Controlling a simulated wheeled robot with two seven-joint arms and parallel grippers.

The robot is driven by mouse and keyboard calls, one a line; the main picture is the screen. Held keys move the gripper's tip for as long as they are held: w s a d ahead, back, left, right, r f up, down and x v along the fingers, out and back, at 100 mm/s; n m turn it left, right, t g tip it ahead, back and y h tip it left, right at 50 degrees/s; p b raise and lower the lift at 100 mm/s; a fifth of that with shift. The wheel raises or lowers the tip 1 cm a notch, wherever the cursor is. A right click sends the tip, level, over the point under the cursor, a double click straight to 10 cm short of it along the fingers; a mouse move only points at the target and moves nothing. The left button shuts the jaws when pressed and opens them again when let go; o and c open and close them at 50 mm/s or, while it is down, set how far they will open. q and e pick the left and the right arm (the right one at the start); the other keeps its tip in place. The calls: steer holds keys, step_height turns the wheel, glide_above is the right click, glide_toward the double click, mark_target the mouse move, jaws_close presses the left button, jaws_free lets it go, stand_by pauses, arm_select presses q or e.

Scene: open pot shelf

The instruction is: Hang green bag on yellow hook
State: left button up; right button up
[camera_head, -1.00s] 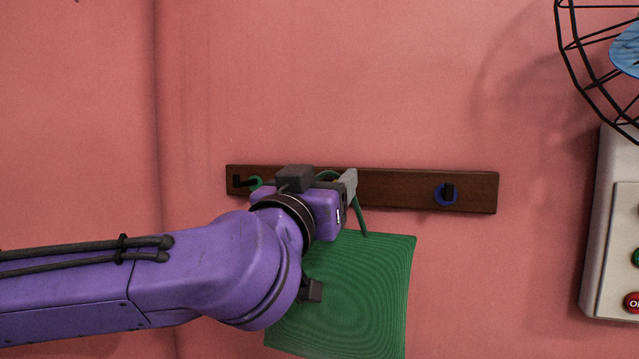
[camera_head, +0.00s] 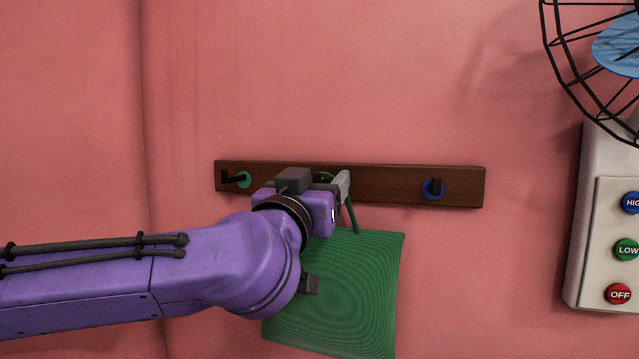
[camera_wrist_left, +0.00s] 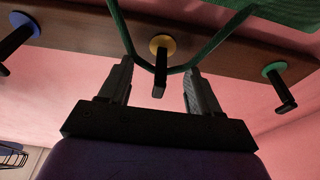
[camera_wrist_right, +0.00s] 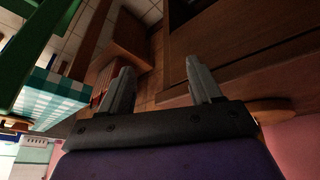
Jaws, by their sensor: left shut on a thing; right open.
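The green bag (camera_head: 345,290) hangs below my left gripper (camera_head: 338,190), in front of the wall. Its strap (camera_wrist_left: 204,52) runs between the left fingers, and the left gripper (camera_wrist_left: 158,68) is shut on it. The yellow hook (camera_wrist_left: 161,44) is a yellow disc with a black peg, seen between those fingers in the left wrist view. The disc shows inside the strap's loop, and the strap crosses at the peg; I cannot tell whether it rests on it. My gripper hides this hook in the head view. My right gripper (camera_wrist_right: 160,85) is open and empty, away from the rack.
The brown wooden rack (camera_head: 400,184) also carries a green hook (camera_head: 243,179) at left and a blue hook (camera_head: 433,189) at right. A black wire fan (camera_head: 590,75) and a button panel (camera_head: 610,240) stand farther right. A checkered cloth (camera_wrist_right: 50,98) shows in the right wrist view.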

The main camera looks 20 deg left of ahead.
arm_select(q)
steer(key=o, duration=1.6)
steer(key=shift+s, duration=0.1)
